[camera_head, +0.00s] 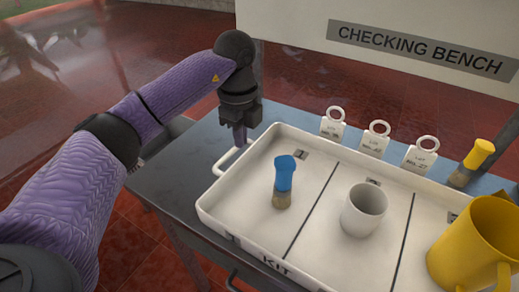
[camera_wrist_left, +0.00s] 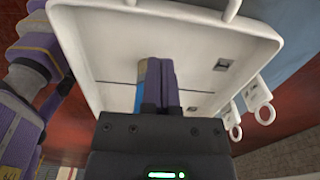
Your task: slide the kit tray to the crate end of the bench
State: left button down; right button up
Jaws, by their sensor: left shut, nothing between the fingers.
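The white kit tray (camera_head: 262,238) lies on the bench, marked KIT on its front wall and split by dark lines. Its left-end handle (camera_head: 224,163) sticks out over the bench. A blue-topped item (camera_head: 284,180) stands in the left compartment, a white cup (camera_head: 364,211) in the middle one, and a yellow mug (camera_head: 474,246) at the right. My left gripper (camera_head: 240,138) is shut and empty, pointing down by the handle at the tray's left end; contact cannot be told. The left wrist view shows its closed fingers (camera_wrist_left: 161,85) before the tray (camera_wrist_left: 95,50). No crate shows. My right gripper is out of view.
Three white ringed tags (camera_head: 374,139) stand behind the tray. A yellow-topped item (camera_head: 473,162) stands at the back right. The CHECKING BENCH board (camera_head: 380,40) rises behind. Bare blue bench top (camera_head: 170,180) shows left of the tray.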

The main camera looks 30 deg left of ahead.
aim_at(243, 178)
pick_arm(q)
notch_tip(243, 178, down, 10)
jog(key=b, duration=0.3)
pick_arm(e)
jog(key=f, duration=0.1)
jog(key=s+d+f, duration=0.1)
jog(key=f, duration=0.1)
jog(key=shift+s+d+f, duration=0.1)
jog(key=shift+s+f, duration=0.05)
